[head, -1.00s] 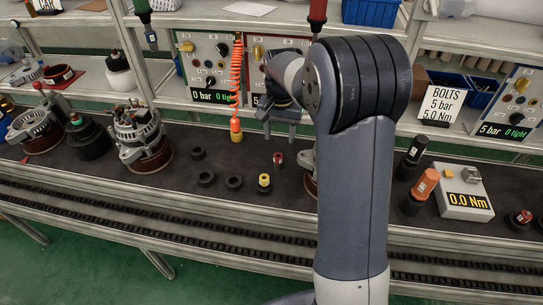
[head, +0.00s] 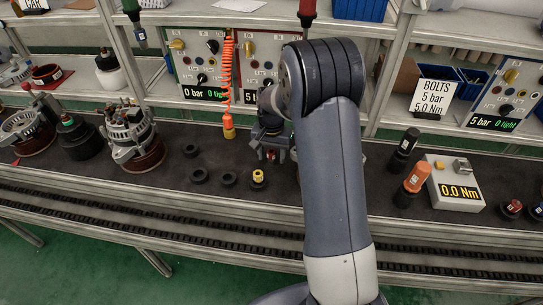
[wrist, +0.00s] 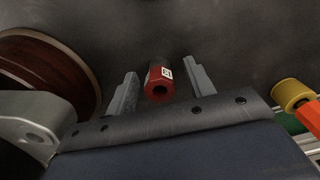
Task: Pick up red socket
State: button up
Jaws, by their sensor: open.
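The red socket (wrist: 158,84) has a white label and a dark hole in its end. In the wrist view it sits between the two grey fingers of my gripper (wrist: 161,78), with a gap on each side. In the head view the socket (head: 271,155) is a small red patch on the dark mat, mostly hidden by my gripper (head: 272,154). My gripper is low over the mat, open and around the socket, not closed on it.
A yellow socket (head: 258,177) stands in a black holder, near several empty black rings (head: 229,179). An orange coiled hose (head: 227,75) hangs just left of my gripper. An alternator (head: 129,133) stands left; a torque display box (head: 455,183) and orange-capped tool (head: 417,177) stand right.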

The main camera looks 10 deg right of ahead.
jog(key=c, duration=1)
jog(key=shift+o, duration=0.2)
notch_tip(320, 180, up, 10)
jog(key=o, duration=0.3)
jog(key=c, duration=0.3)
